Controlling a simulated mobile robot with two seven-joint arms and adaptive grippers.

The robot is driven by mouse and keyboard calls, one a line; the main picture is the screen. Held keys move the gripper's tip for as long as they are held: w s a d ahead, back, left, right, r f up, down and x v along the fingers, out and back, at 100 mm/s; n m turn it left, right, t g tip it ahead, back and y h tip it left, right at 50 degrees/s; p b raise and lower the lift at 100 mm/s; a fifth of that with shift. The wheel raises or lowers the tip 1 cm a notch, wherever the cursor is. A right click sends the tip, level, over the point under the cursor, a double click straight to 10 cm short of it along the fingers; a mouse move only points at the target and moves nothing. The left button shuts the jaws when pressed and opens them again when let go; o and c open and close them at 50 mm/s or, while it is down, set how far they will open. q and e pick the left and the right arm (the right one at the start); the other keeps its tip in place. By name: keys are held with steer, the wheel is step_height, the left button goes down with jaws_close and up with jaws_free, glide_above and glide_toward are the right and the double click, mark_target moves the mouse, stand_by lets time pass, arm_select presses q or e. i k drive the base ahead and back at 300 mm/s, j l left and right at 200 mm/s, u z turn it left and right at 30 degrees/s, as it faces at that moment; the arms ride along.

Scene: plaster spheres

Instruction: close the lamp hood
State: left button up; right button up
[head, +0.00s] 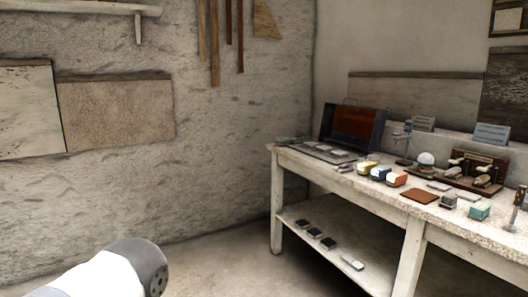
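No thing in the head view is plainly a lamp hood. A dark, open case or hood (352,128) with a reddish-brown inner face stands raised at the far left end of the worktable (325,173). A flat dark base with small pale pieces on it lies in front of it. I cannot tell whether this is the lamp hood. A white sphere (425,159) sits farther right on the table. Part of my own white arm shows at the lower left, well away from the table. Neither gripper is in view.
Coloured blocks (381,173), a brown square (419,196) and a brown stand (482,165) crowd the tabletop. The lower shelf (335,240) holds several small dark pieces. Floor (215,262) shows clear left of the table. Boards lean on the walls.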

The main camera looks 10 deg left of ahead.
mark_target(359, 121)
steer(key=i+j, duration=0.55)
steer(key=i, duration=0.15)
steer(key=i+j, duration=0.55)
steer(key=i, duration=0.15)
steer(key=k+u, duration=0.05)
